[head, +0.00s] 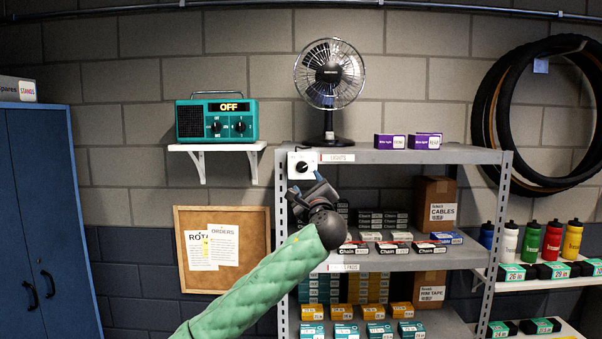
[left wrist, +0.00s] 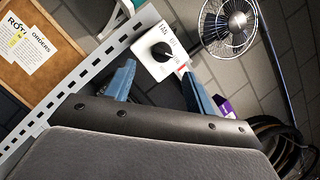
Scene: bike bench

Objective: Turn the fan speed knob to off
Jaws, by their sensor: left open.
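The fan speed knob (head: 302,166) is a black dial on a white box at the left front post of the shelf. In the left wrist view the black knob (left wrist: 161,51) shows clearly on its white plate, with "FAN" lettering and a small red mark. Its exact pointer direction is too small to tell. My left gripper (head: 305,185) is just below the box. In the left wrist view its two blue-grey fingers (left wrist: 159,70) are spread apart, with the knob beyond and between their tips, apparently untouched. The fan (head: 330,75) stands on the shelf top above. My right gripper is out of view.
The grey metal shelf (head: 405,157) holds purple boxes on top and several small boxes below. A teal radio (head: 217,120) reading "OFF" sits on a wall shelf to the left. A corkboard (head: 188,268) hangs below it. The wall between radio and fan is clear.

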